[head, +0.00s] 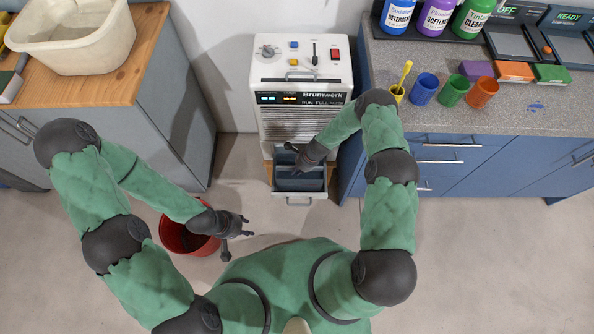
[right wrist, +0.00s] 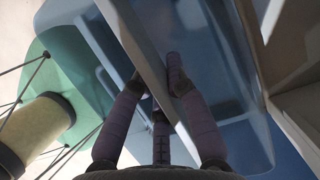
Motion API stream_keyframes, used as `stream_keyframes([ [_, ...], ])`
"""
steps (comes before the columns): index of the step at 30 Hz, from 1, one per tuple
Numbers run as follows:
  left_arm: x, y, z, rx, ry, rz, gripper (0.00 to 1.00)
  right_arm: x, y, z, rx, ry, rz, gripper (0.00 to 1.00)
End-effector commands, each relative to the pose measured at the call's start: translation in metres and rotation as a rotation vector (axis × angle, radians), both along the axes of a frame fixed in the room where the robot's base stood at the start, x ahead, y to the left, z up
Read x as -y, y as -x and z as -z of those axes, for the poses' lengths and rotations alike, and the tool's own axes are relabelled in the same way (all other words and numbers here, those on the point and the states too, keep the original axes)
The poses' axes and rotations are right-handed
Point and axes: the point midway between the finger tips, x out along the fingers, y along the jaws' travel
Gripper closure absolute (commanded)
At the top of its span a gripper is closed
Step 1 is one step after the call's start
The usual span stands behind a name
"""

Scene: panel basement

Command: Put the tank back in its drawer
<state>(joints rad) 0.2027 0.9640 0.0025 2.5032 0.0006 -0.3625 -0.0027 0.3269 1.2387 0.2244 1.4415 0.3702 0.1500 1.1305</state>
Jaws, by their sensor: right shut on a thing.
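The grey-blue tank (head: 299,181) sits low at the front of the white Brumwerk machine (head: 303,117), in the pulled-out drawer (head: 302,201), whose front has a handle. My right gripper (head: 291,148) reaches down over the tank's back left part. In the right wrist view the blue tank (right wrist: 215,58) fills the middle, and my right gripper (right wrist: 160,78) is shut on a grey strip crossing it, apparently the tank's handle. Where the tank ends and the drawer begins is unclear. My left gripper (head: 237,233) is open and empty beside the red bucket (head: 180,237).
Grey cabinets with a wooden top (head: 110,90) stand left, bearing a white basin (head: 70,35). Blue cabinets (head: 450,160) stand right, with coloured cups and bottles on the counter (head: 540,110). The floor in front of the blue cabinets is clear.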

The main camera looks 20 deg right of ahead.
Motion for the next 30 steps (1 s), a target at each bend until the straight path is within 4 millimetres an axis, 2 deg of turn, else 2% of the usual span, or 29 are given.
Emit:
stream_keyframes([
  [6,0.000,0.000,0.003,0.000,0.000,0.000,0.60,0.000,0.000,0.003,0.000,0.000,0.000,1.00],
  [7,0.000,0.000,0.002,0.000,0.000,0.000,0.60,0.000,0.000,0.003,-0.001,0.000,0.000,0.79],
  [9,0.000,0.000,0.002,0.000,0.000,0.000,0.60,0.000,0.000,0.002,-0.001,0.000,0.000,0.61],
  [22,0.000,0.000,-0.002,0.000,0.000,0.000,0.60,0.000,0.000,-0.002,-0.001,0.000,0.000,0.61],
  [26,0.000,0.000,-0.011,0.000,0.000,0.000,0.60,0.006,0.001,-0.020,0.001,0.000,0.001,0.61],
  [30,0.000,0.000,-0.025,0.000,0.000,0.000,0.60,0.017,0.005,-0.047,0.001,0.000,0.001,0.61],
])
